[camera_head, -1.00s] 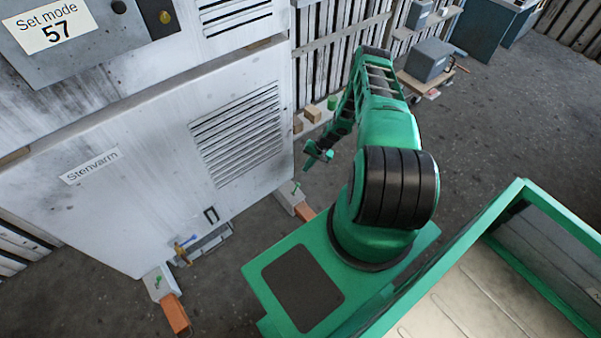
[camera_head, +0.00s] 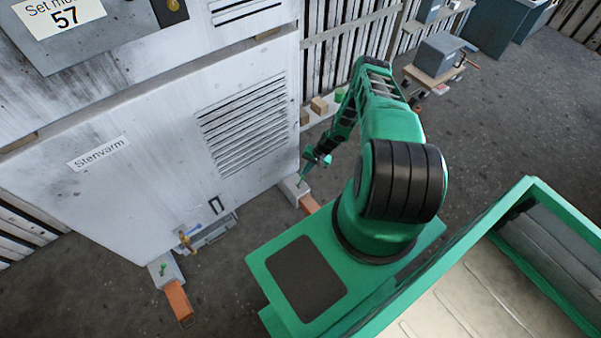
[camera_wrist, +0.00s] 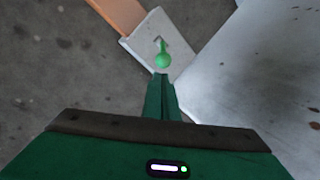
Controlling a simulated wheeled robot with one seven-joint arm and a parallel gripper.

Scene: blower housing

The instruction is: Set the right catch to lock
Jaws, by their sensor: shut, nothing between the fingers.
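The right catch (camera_head: 291,190) is a pale block with a small green lever, at the lower right corner of the white housing panel (camera_head: 150,180). In the wrist view its pale plate (camera_wrist: 142,38) carries the green lever with a round knob (camera_wrist: 163,61), which points down the picture toward my fingers. My gripper (camera_head: 302,181) is low over this catch; in the wrist view its green fingers (camera_wrist: 160,78) are together and empty, with the tips just short of the knob. I cannot tell whether they touch it. Lock markings are not legible.
A similar left catch (camera_head: 163,270) with a green lever sits at the panel's lower left corner. Orange blocks (camera_head: 178,300) (camera_head: 309,204) extend from both catches. A blue and brass handle (camera_head: 188,240) is between them. Grey floor is open around my base.

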